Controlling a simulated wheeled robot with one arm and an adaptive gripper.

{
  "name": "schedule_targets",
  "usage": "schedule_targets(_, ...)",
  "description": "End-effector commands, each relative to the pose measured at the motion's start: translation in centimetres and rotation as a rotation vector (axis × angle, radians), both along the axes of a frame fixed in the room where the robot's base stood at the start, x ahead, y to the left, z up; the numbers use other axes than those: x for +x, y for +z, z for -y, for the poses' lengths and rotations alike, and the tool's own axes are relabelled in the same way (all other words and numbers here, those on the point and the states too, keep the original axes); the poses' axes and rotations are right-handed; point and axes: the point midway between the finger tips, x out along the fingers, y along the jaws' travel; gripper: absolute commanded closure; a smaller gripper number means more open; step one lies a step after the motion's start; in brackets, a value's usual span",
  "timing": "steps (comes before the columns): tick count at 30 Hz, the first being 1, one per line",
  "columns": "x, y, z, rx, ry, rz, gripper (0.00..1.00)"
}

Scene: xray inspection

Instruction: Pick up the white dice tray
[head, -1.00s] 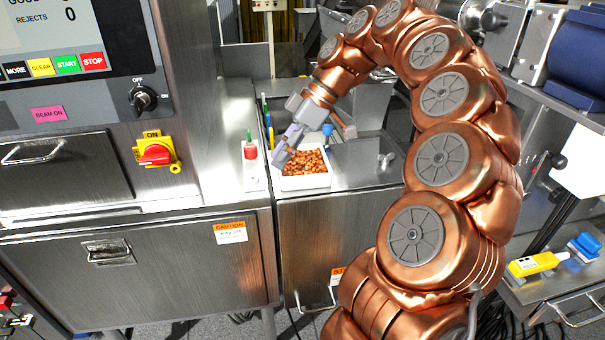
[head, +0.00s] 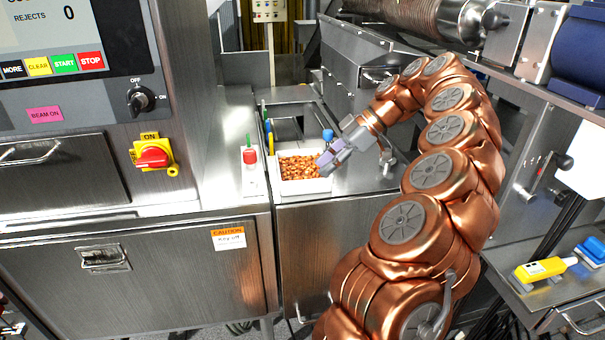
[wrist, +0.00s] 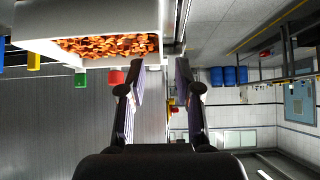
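The white dice tray (head: 306,187) stands on the steel counter in the head view, filled with orange-brown diced pieces (head: 300,167). My gripper (head: 324,166) is at the tray's right end, tilted down toward its rim. In the wrist view the tray (wrist: 85,20) fills the upper left. The two fingers of my gripper (wrist: 159,66) are apart there, with the tray's end wall in line with the gap between them. The gripper looks open and empty. I cannot tell whether a finger touches the tray.
A metal fitting (head: 388,160) is on the counter to the right. The machine cabinet (head: 130,185) borders the left.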

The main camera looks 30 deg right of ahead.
Motion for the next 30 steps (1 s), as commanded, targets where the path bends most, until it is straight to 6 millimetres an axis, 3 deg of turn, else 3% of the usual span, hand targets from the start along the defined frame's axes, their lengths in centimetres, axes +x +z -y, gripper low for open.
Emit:
schedule_targets(21,1.4,-3.0,-3.3,0.000,0.000,0.000,0.67)
schedule_targets(30,1.5,-3.4,-3.6,-0.001,-0.001,0.001,0.67)
